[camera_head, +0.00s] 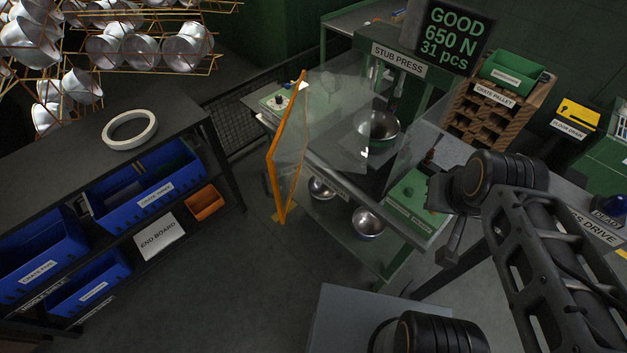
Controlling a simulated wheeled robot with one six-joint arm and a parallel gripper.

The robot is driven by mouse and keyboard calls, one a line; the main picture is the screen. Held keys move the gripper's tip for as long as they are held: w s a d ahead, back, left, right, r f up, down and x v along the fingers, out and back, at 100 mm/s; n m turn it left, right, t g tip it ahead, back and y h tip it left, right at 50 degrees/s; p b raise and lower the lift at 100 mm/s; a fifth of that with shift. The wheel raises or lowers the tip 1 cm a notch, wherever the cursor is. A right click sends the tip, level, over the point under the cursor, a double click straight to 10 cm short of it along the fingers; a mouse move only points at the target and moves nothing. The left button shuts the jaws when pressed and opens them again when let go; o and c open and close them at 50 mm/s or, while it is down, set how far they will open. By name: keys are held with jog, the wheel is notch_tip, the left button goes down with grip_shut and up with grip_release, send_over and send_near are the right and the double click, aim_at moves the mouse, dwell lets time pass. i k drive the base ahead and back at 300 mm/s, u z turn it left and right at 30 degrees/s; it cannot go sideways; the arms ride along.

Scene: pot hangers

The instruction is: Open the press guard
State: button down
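The stub press (398,62) stands at the back centre under its name sign, with a metal bowl (378,126) on it. Clear guard panels stand around the bowl. An orange-edged clear panel (288,145) stands upright at the press's left front and juts out past the bench edge. I cannot tell which clear panel is hinged, or exactly how far the guard is swung. My gripper (450,248) is at the right of the press, in front of the green control box (413,198), apart from the orange edge. Its fingers are dark and small, and their opening is unclear.
A shelf unit (75,150) with blue bins and a white ring stands at left. Wire racks (150,68) of metal bowls hang above it. A display (452,38) reads "GOOD 650 N 31 pcs". Bowls (368,224) sit below the press bench. Floor (235,275) is clear at centre left.

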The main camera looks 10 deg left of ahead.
aim_at(300, 137)
jog(key=z, duration=0.1)
jog(key=k, duration=1.05)
jog(key=u, duration=1.15)
jog(key=i, duration=0.95)
